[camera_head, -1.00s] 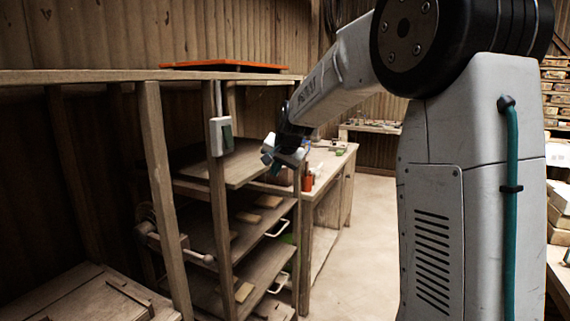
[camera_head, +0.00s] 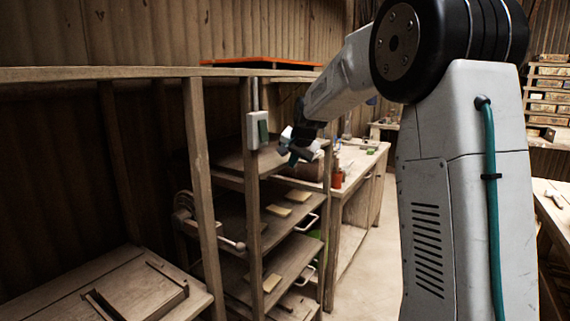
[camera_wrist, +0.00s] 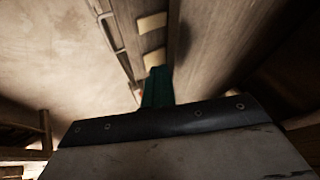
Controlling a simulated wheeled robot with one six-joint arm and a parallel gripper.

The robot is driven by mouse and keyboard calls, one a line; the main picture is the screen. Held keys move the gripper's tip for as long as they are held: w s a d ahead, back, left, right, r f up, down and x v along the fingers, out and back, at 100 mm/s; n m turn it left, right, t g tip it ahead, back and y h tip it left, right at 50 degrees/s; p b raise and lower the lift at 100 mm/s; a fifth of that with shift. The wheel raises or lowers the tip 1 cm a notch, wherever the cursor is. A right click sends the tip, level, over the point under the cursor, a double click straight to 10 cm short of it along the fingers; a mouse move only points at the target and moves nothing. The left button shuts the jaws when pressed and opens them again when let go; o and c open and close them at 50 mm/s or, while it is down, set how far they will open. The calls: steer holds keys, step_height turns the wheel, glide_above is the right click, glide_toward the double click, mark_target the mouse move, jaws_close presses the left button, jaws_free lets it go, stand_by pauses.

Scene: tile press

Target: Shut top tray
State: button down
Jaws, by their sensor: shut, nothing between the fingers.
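The top tray (camera_head: 232,162) is a flat wooden board in the wooden rack, above several other trays. Its front end lies behind my gripper (camera_head: 293,157), so its handle is hidden and I cannot tell how far it sticks out. My gripper is shut and empty at the front of the rack, at about the top tray's height. Whether it touches the tray is not clear. In the wrist view, the teal fingers (camera_wrist: 157,88) are together, with wooden tray boards, pale blocks (camera_wrist: 153,57) and a handle beyond them.
Lower trays (camera_head: 289,258) carry pale blocks and have white handles (camera_head: 306,226). A rack post (camera_head: 253,200) bears a small switch box (camera_head: 257,130). A workbench (camera_head: 362,165) with small items stands behind. A clamp-like tool (camera_head: 190,215) is at left. Floor (camera_wrist: 50,50) is clear before the rack.

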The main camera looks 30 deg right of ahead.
steer(key=shift+w+r, duration=0.15)
steer(key=shift+r, duration=0.1)
steer(key=d+v, duration=0.1)
steer(key=v, duration=0.6)
steer(key=s+a+f+n+g, duration=0.2)
steer(key=s+a, duration=0.4)
steer(key=s, duration=0.8)
steer(key=s+a+f+n+g, duration=0.2)
steer(key=s+a+f+n, duration=0.3)
steer(key=s, duration=0.9)
steer(key=s+a+f+n+g+y, duration=0.1)
steer(key=s+a+f+n, duration=0.3)
steer(key=s, duration=1)
steer(key=shift+s+a+g, duration=0.3)
steer(key=shift+a+g, duration=0.1)
steer(key=shift+a, duration=1.5)
